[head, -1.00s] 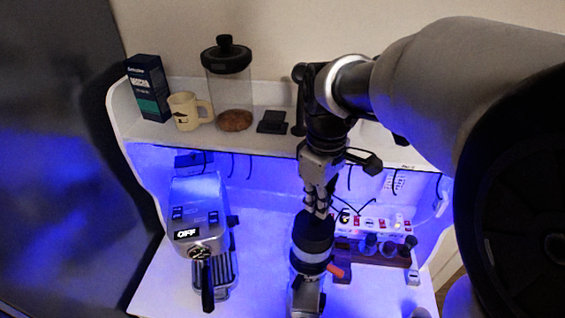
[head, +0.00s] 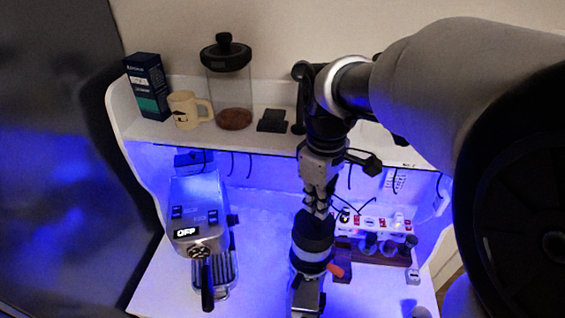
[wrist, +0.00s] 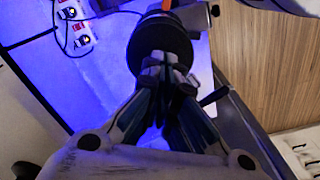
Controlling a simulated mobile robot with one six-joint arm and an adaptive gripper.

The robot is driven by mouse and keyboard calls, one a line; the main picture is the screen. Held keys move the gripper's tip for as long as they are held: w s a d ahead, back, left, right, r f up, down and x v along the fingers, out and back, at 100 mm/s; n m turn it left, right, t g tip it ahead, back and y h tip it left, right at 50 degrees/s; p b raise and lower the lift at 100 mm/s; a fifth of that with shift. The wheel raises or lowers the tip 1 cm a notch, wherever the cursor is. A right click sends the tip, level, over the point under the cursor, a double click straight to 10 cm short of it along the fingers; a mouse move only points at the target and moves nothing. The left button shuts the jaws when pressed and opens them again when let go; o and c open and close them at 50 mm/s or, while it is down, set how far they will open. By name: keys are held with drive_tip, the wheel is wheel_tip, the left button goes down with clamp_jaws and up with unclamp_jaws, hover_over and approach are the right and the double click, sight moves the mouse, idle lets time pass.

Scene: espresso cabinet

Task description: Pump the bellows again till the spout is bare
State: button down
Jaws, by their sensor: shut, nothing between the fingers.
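The grinder (head: 309,262) stands on the lower counter right of centre, with a silver body and an orange part at its side. Its black bellows (head: 314,228) is on top, and shows as a dark round shape in the wrist view (wrist: 160,36). My gripper (head: 318,208) points down at the bellows from above. In the wrist view my gripper (wrist: 163,66) has its fingers together with nothing between them, in front of the bellows. The fingertips are at or very near the bellows top; I cannot tell whether they touch. The spout cannot be made out.
A silver espresso machine (head: 203,222) with a portafilter stands at left. A power strip (head: 378,222) and a dark wooden holder (head: 375,255) stand close right of the grinder. The shelf above bears a box (head: 147,87), a mug (head: 186,110) and a glass jar (head: 230,88). The counter between machine and grinder is clear.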

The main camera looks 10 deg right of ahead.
drive_tip(key=shift+f+b, duration=0.9)
drive_tip(key=shift+f, duration=0.5)
drive_tip(key=shift+r+p, duration=3.05)
drive_tip(key=shift+r, duration=0.55)
drive_tip(key=s+f+m+t+b, duration=0.2)
drive_tip(key=s+f+m+b, duration=0.2)
drive_tip(key=s+f+b, duration=0.3)
drive_tip(key=s+f+m+t+b, duration=0.2)
drive_tip(key=s+f+m+b, duration=0.2)
drive_tip(key=s+f+b, duration=0.4)
wheel_tip(320, 180, down, 4)
drive_tip(key=b, duration=0.7)
drive_tip(key=shift+f+t, duration=0.15)
drive_tip(key=shift+t, duration=0.25)
